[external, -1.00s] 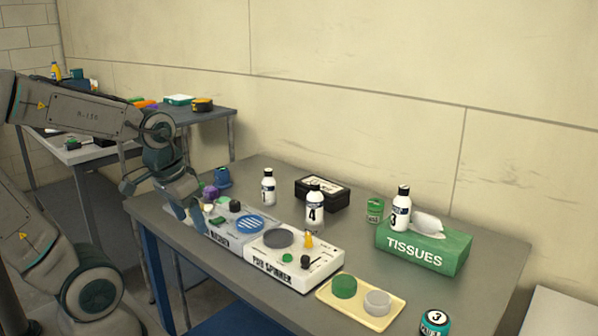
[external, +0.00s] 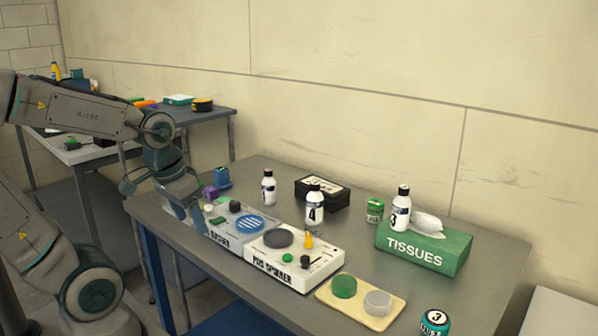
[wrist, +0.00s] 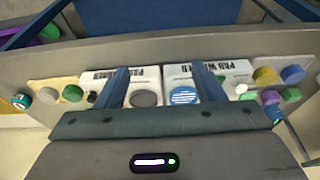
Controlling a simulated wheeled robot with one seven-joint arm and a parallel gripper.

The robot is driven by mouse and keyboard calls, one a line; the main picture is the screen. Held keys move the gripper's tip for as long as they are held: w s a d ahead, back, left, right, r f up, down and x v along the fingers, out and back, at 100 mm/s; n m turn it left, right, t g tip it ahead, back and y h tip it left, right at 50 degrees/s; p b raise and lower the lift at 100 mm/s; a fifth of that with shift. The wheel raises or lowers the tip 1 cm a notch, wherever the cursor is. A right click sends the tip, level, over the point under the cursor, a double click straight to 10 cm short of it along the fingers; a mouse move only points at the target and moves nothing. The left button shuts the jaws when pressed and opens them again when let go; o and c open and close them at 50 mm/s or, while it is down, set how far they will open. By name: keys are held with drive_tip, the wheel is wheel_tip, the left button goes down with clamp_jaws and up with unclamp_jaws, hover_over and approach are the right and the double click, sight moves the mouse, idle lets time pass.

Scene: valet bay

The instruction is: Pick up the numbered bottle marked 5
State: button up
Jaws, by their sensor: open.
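I cannot make out a bottle marked 5 in either view. A white, dark-capped bottle marked 4 (external: 314,207) stands upright behind the white machines. A similar bottle (external: 268,189) stands to its left, its mark too small to read surely. Another bottle (external: 400,212), whose mark looks like 3, stands by the tissue box. My gripper (external: 195,222) is open and empty at the left end of the table, left of these bottles. In the wrist view its two blue fingers (wrist: 162,72) are spread apart above the white machines, with nothing between them.
The pad spinner (external: 293,262) and a second machine (external: 233,232) line the front edge. A green tissue box (external: 424,250), a black box (external: 322,193), a yellow tray (external: 338,312) and a jar marked 3 (external: 434,321) share the table. Purple and blue items (external: 222,178) stand near my gripper.

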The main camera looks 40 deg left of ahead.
drive_tip(key=shift+o, duration=0.4)
drive_tip(key=w+a+r+n+y, duration=0.1)
drive_tip(key=w+a+r+n, duration=0.15)
drive_tip(key=w+a, duration=0.75)
drive_tip(key=w+a+r+n+y, duration=0.1)
drive_tip(key=w+a+r+n, duration=0.15)
drive_tip(key=w+a, duration=0.75)
drive_tip(key=s+a+f+n, duration=0.2)
drive_tip(key=a+n, duration=0.1)
drive_tip(key=a, duration=2.2)
drive_tip(key=shift+y, duration=0.4)
drive_tip(key=x, duration=0.7)
drive_tip(key=shift+w+a, duration=0.15)
drive_tip(key=shift+a, duration=0.3)
drive_tip(key=shift+p+x, duration=0.85)
drive_tip(key=shift+x, duration=2.4)
drive_tip(key=shift+w+a+r, duration=0.1)
drive_tip(key=shift+a, duration=0.05)
drive_tip(key=c, duration=1.1)
